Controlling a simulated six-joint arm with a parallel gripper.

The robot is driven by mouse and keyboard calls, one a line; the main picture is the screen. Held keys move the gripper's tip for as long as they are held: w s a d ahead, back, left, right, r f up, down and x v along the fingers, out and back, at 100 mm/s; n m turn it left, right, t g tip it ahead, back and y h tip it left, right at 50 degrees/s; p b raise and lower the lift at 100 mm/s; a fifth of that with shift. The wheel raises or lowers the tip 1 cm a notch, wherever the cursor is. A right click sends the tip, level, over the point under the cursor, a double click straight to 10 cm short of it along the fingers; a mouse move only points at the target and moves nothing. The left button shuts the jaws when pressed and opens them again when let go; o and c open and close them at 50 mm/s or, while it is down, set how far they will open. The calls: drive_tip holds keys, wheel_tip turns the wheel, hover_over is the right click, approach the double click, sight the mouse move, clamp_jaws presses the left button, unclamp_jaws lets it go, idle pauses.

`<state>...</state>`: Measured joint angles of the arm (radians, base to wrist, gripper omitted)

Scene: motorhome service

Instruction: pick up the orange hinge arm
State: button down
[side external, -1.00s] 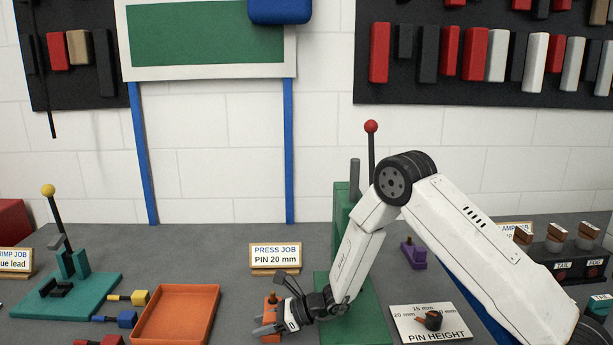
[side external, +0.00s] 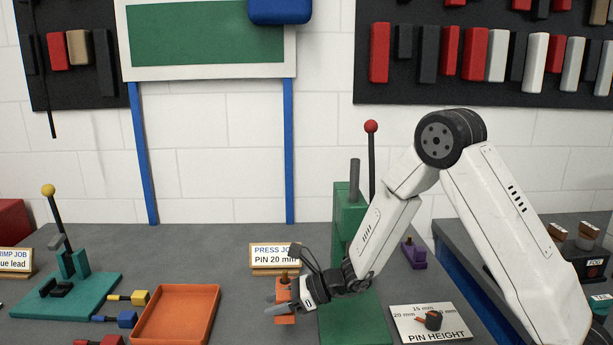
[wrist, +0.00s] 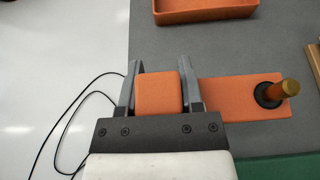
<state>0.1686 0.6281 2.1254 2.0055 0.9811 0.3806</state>
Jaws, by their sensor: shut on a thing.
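The orange hinge arm (wrist: 232,92) is in my gripper (wrist: 160,68), whose two grey fingers are shut on its raised block end. Its flat part runs out to the right in the wrist view and carries a black ring with a brass-coloured pin standing in it. In the side view the hinge arm (side external: 284,320) shows on both sides of my gripper (side external: 281,307), which hides its middle. It looks held a little above the bench, left of the green press.
An orange tray (side external: 160,338) lies to the left. The green press (side external: 358,318) stands close on the right, with the PIN HEIGHT plate (side external: 432,322) beyond it. The PRESS JOB sign (side external: 272,270) stands behind. Free grey bench (side external: 240,300) lies between tray and gripper.

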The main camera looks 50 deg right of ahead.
drive_tip(key=s+r, duration=0.4)
drive_tip(key=s, duration=0.5)
drive_tip(key=shift+s+d+r, duration=0.25)
drive_tip(key=shift+d+r, duration=0.15)
drive_tip(key=shift+d, duration=0.05)
